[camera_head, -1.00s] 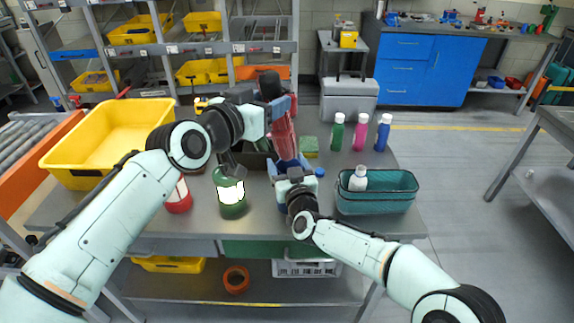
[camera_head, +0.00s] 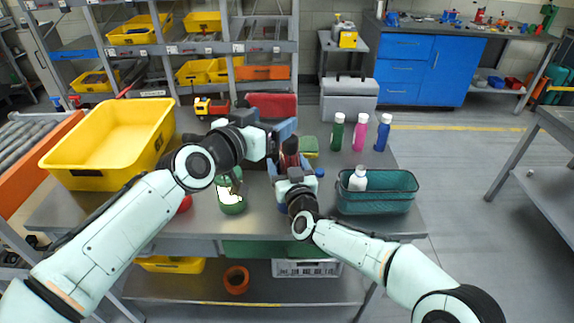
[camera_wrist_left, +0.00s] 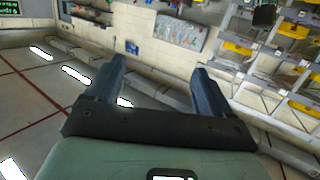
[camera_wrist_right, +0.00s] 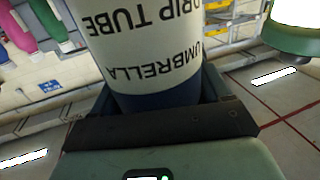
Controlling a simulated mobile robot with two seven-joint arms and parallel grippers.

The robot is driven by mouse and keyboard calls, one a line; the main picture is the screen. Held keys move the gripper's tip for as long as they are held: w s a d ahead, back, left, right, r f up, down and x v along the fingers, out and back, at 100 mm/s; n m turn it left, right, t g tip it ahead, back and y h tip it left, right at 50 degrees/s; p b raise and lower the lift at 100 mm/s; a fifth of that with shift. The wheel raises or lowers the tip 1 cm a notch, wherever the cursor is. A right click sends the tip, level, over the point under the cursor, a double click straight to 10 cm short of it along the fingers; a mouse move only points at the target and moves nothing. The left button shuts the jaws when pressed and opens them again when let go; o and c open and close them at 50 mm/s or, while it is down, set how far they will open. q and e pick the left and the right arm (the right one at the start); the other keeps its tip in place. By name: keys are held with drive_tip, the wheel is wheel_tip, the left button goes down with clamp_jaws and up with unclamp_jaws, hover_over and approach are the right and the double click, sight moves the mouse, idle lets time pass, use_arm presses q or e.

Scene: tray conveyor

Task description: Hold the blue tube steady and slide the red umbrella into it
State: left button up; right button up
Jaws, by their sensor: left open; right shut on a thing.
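The red umbrella (camera_head: 290,158) is upright and low, with its dark upper end and some red showing above the blue tube. Most of its length is hidden, apparently inside the tube. The blue tube, with a white label, stands upright in my right gripper (camera_head: 292,182); it fills the right wrist view (camera_wrist_right: 150,45) between the fingers. In the head view the tube is mostly hidden by my right gripper. My left gripper (camera_head: 281,143) is open beside the umbrella's upper end, on its left. The left wrist view shows its fingers apart (camera_wrist_left: 155,80) with nothing between them.
A green lantern (camera_head: 231,200) stands at the front left. A teal basket (camera_head: 376,204) holding a white bottle (camera_head: 358,180) is on the right. A green sponge (camera_head: 310,145) and three bottles are behind. A yellow bin (camera_head: 105,180) sits left; a red case (camera_head: 272,104) stands at the back.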

use_arm(q)
drive_tip(key=v, duration=1.2)
drive_tip(key=shift+r, duration=0.1)
use_arm(e)
drive_tip(key=o, duration=1.1)
drive_tip(key=shift+c, duration=0.2)
drive_tip(key=v, duration=1.2)
